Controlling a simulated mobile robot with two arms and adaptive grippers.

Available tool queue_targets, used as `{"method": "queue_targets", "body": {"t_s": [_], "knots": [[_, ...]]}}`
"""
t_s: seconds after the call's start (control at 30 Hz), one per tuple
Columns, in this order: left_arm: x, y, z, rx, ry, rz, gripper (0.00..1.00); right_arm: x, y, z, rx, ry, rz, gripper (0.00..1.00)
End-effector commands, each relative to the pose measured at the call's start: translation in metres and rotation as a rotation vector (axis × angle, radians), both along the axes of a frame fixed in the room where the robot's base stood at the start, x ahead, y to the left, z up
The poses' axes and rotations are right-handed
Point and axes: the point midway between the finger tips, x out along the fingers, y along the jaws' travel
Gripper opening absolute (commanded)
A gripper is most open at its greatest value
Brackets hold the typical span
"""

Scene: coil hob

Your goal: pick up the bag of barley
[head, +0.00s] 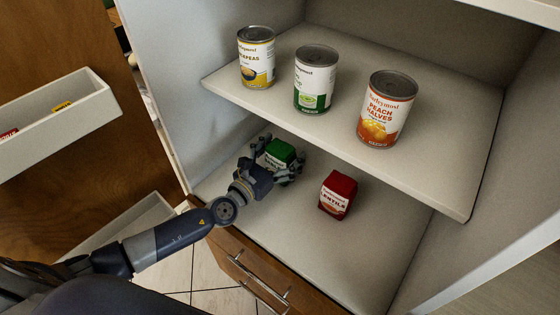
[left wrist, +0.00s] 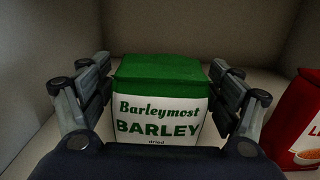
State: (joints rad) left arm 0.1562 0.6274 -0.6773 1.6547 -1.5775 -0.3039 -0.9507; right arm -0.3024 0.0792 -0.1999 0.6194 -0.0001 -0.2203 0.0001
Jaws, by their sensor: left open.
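The green-and-white bag of barley (head: 279,152) stands upright on the lower shelf of the cupboard. My left gripper (head: 277,163) is open, with its fingers on either side of the bag. In the left wrist view the bag (left wrist: 160,105) fills the space between the open fingers, its "Barleymost BARLEY" label facing the camera. A small gap shows between the bag and the fingers on each side, and the bottom of the bag is hidden by the gripper's body. My right gripper is not in view.
A red bag of lentils (head: 338,194) stands right of the barley on the lower shelf (head: 376,237). The upper shelf (head: 437,165) holds a chickpeas can (head: 257,62), a green-labelled can (head: 314,80) and a peach halves can (head: 386,112). An open door with bins (head: 60,120) is at left.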

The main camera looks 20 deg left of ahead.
Motion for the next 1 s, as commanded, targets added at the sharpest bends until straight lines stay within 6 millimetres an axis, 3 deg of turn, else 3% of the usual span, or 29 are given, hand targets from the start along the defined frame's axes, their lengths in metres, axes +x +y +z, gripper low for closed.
{"method": "queue_targets", "body": {"t_s": [0.2, 0.47, 0.77, 1.0], "knots": [[0.026, -0.008, 0.002, -0.001, -0.002, 0.001, 0.83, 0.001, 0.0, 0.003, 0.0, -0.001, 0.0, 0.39], [0.028, -0.009, 0.001, 0.0, 0.0, 0.0, 0.83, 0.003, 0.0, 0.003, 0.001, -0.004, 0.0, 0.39], [0.028, -0.009, 0.001, 0.0, 0.0, 0.001, 0.2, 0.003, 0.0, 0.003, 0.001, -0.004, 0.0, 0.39], [0.028, -0.009, 0.001, -0.001, 0.0, 0.001, 0.17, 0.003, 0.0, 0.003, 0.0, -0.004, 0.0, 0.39]]}}
